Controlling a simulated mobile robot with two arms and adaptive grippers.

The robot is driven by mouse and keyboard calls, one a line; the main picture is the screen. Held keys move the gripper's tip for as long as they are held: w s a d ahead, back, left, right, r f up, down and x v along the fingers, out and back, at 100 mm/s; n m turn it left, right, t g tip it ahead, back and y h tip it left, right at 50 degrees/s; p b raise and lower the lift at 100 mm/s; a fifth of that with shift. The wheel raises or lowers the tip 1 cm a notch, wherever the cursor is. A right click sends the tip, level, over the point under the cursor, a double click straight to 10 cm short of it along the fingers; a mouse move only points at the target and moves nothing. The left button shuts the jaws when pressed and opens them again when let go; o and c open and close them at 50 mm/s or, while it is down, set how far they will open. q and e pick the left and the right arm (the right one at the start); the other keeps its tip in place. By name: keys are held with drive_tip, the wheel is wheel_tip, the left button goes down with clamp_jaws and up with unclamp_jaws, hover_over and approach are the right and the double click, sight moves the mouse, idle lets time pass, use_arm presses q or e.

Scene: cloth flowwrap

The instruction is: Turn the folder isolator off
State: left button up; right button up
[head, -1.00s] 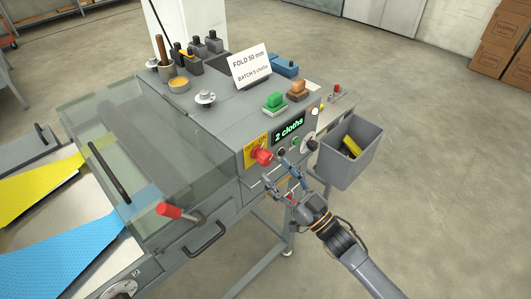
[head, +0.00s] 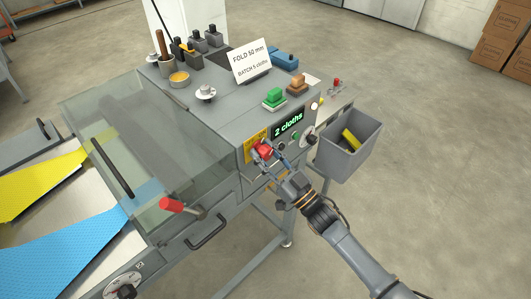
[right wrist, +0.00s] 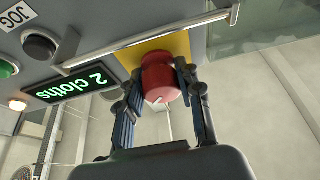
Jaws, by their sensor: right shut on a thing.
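The folder isolator is a red rotary knob (head: 264,149) on a yellow plate (head: 249,150) on the machine's front panel. In the right wrist view the red knob (right wrist: 163,78) sits between my two fingers, with a white mark on its end. My right gripper (head: 267,155) is shut on the knob, one finger on each side; it also shows in the right wrist view (right wrist: 163,95). The gripper hides much of the plate in the head view, so the knob's set position cannot be read. My left gripper is not in view.
A metal rail (right wrist: 140,37) runs close by the knob. A grey bin (head: 349,155) hangs at the right.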

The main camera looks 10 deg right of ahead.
drive_tip(key=n+g+y+b, duration=0.1)
drive_tip(key=n, duration=0.1)
drive_tip(key=shift+f+n, duration=0.1)
drive_tip(key=shift+n, duration=0.2)
drive_tip(key=n+g+y+b, duration=0.1)
drive_tip(key=n, duration=0.2)
drive_tip(key=shift+d+n+b, duration=0.1)
drive_tip(key=shift+n+b, duration=0.2)
drive_tip(key=shift+b, duration=0.1)
drive_tip(key=n+g, duration=0.1)
drive_tip(key=n, duration=0.2)
drive_tip(key=n+g+y+b, duration=0.1)
drive_tip(key=n+g, duration=0.1)
drive_tip(key=n, duration=0.1)
drive_tip(key=shift+w, duration=0.1)
drive_tip(key=n, duration=0.1)
drive_tip(key=n+g, duration=0.1)
drive_tip(key=n, duration=0.1)
drive_tip(key=shift+r, duration=0.25)
drive_tip(key=n+g, duration=0.1)
drive_tip(key=n, duration=0.1)
drive_tip(key=shift+n, duration=0.3)
drive_tip(key=shift+n+g+h+p, duration=0.6)
drive_tip(key=shift+n+g, duration=0.2)
drive_tip(key=shift+n, duration=1.5)
